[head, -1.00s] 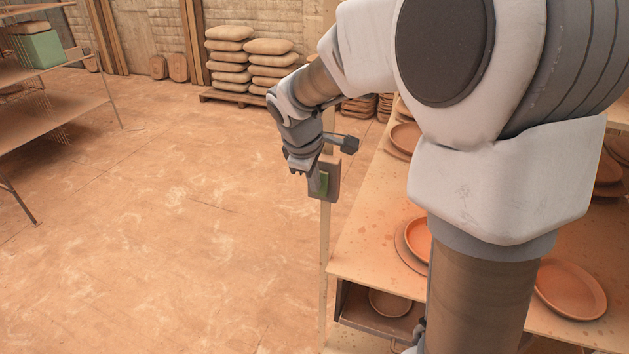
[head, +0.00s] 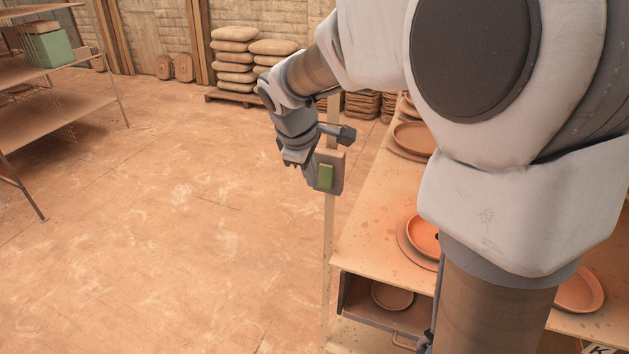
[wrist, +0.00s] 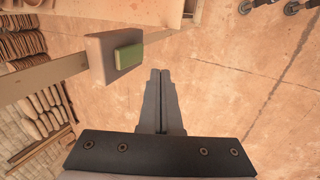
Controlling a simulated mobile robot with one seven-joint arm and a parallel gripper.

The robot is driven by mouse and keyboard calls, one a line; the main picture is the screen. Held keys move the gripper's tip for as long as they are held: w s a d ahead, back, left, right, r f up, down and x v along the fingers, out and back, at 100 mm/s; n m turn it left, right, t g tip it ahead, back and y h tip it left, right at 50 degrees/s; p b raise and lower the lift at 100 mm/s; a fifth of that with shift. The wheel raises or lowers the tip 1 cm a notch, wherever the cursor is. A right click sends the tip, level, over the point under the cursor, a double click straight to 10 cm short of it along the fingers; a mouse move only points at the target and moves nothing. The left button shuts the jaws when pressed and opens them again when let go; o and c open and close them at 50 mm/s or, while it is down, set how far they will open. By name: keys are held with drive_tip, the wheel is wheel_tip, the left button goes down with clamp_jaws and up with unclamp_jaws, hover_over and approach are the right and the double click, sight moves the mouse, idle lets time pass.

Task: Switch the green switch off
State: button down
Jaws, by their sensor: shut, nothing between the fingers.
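The green switch (head: 326,176) is a green rocker on a grey-brown box (head: 338,165) fixed to a thin upright post (head: 328,235). It also shows in the wrist view (wrist: 129,56), at upper left of the fingers. My gripper (head: 308,175) is shut and empty, close to the left side of the switch in the head view. In the wrist view, my gripper (wrist: 160,75) points past the right of the switch, with a visible gap between. I cannot tell which way the rocker is tipped.
A wooden table (head: 385,225) with clay plates (head: 423,235) stands right of the post. A shelf rack (head: 60,95) is at far left. Stacked sacks (head: 235,65) lie on a pallet at the back. The floor on the left is clear.

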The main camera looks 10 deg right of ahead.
drive_tip(key=v, duration=0.7)
drive_tip(key=shift+w+r, duration=0.25)
drive_tip(key=shift+r, duration=0.15)
drive_tip(key=shift+d, duration=0.15)
